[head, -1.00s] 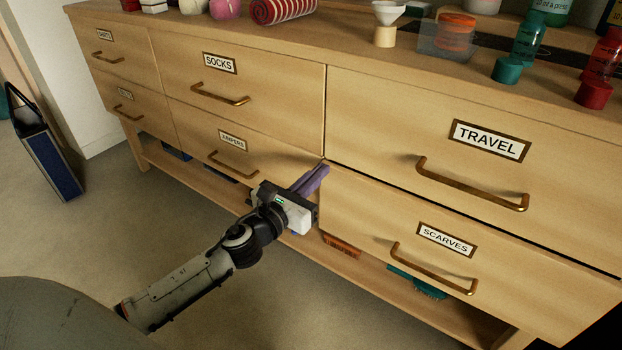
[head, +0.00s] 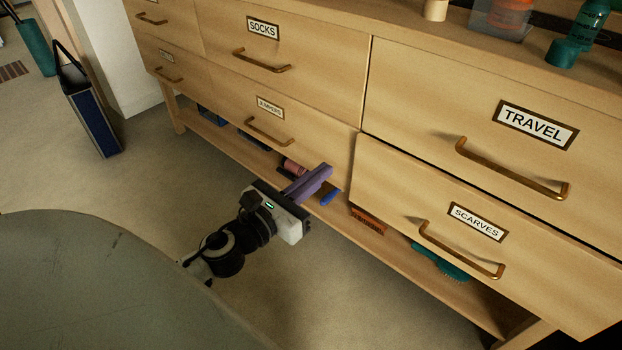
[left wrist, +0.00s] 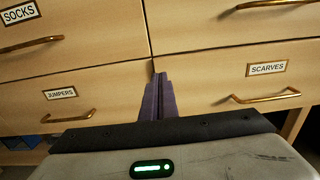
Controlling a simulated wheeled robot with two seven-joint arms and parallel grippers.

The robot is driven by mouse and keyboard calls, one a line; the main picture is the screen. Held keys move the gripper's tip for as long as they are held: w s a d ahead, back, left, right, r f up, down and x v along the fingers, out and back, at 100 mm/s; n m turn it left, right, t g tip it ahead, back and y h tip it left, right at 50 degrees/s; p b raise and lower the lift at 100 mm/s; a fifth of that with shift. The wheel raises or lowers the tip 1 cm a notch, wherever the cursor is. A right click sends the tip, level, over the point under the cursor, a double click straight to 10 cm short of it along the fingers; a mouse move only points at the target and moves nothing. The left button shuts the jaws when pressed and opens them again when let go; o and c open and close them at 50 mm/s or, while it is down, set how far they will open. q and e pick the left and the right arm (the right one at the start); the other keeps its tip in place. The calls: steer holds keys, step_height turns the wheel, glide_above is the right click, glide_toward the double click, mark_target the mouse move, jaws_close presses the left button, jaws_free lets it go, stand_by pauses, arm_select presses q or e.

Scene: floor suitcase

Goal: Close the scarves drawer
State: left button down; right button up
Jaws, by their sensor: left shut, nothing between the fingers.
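The scarves drawer (head: 470,255), with its label and brass handle (head: 460,250), is the lower right drawer of the wooden dresser. Its front stands slightly proud of the dresser, with a dark gap along its top edge below the travel drawer (head: 480,110). My left gripper (head: 322,174) has purple fingers, shut and empty. It is left of the scarves drawer, in front of the jumpers drawer's lower edge, and appears apart from the handle. In the left wrist view the fingertips (left wrist: 160,80) point at the seam between the jumpers and scarves drawers (left wrist: 250,90). My right gripper is not in view.
The jumpers drawer (head: 310,125) and socks drawer (head: 320,75) look shut. An open lower shelf (head: 400,250) holds a teal brush (head: 440,265) and other small items. A blue bag (head: 95,115) stands on the floor at left. The floor before the dresser is clear.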

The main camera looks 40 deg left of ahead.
arm_select(q)
steer(key=s+d+f+n+g+y, duration=0.1)
steer(key=s+d+f+n+g, duration=0.3)
steer(key=n, duration=0.8)
steer(key=s+d+f+n+g+y, duration=0.1)
steer(key=s+d+f+n+g, duration=0.3)
steer(key=n, duration=0.7)
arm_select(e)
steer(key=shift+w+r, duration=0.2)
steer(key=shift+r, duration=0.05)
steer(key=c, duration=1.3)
arm_select(q)
steer(key=s+d+f+n+g+h, duration=0.1)
steer(key=s+d+f+n+h, duration=0.1)
steer(key=s+d+n+h, duration=0.1)
steer(key=s+d+f+n+g+h, duration=0.1)
steer(key=s+d+n, duration=0.4)
steer(key=d, duration=0.5)
steer(key=shift+f+n+g+h, duration=0.4)
steer(key=shift+f+n+h, duration=0.45)
steer(key=shift+n+h, duration=0.25)
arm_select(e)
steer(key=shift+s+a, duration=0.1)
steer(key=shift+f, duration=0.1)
